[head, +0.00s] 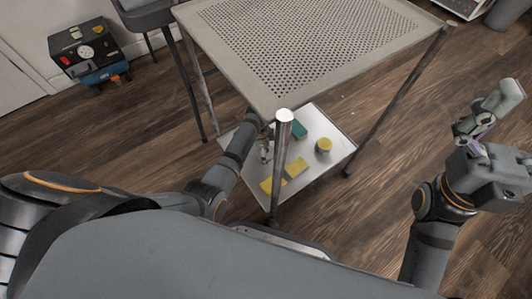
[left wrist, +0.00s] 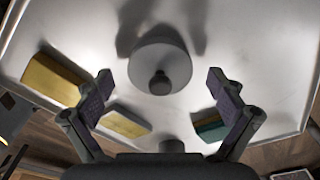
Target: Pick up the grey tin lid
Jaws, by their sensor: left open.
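The grey tin lid (left wrist: 143,56), round with a dark knob in its middle, shows from above in the left wrist view over the bright metal shelf. I cannot tell what is beneath it. My left gripper (left wrist: 160,82) is open, with one finger on each side of the knob in that view and nothing held. In the head view my left gripper (head: 266,150) reaches in over the lower shelf, partly hidden by the table leg, and I cannot make out the lid there. My right gripper (head: 490,112) is raised at the right, away from the table; its opening is unclear.
The perforated tabletop (head: 417,38) is above, with a near leg (head: 279,165) beside my left arm. A toolbox-like unit (head: 88,50) stands far left.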

